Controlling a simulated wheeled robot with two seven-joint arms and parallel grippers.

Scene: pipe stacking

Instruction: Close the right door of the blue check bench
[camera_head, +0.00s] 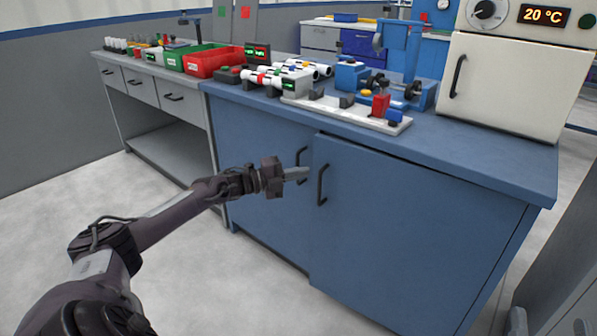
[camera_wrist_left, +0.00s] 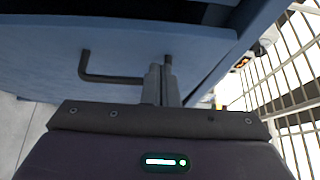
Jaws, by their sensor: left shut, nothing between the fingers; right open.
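The blue check bench (camera_head: 250,105) has two doors. The right door (camera_head: 400,220) stands slightly ajar, its left edge out in front of the left door (camera_head: 262,200). It carries a dark bar handle (camera_head: 322,185); the left door has a similar handle (camera_head: 298,158). My left gripper (camera_head: 306,173) is shut and empty, its fingertips overlapping the left door's handle in the head view. In the left wrist view, the shut fingers (camera_wrist_left: 162,72) cover part of a dark handle (camera_wrist_left: 112,78) on a blue panel (camera_wrist_left: 135,45). I cannot tell whether they touch it. My right gripper is out of view.
A white fixture tray (camera_head: 345,113), a blue press device (camera_head: 397,50) and a cream oven (camera_head: 515,85) stand on the bench top. Red (camera_head: 208,63) and green bins stand further left. A grey bench (camera_head: 170,95) adjoins on the left. The floor in front is clear.

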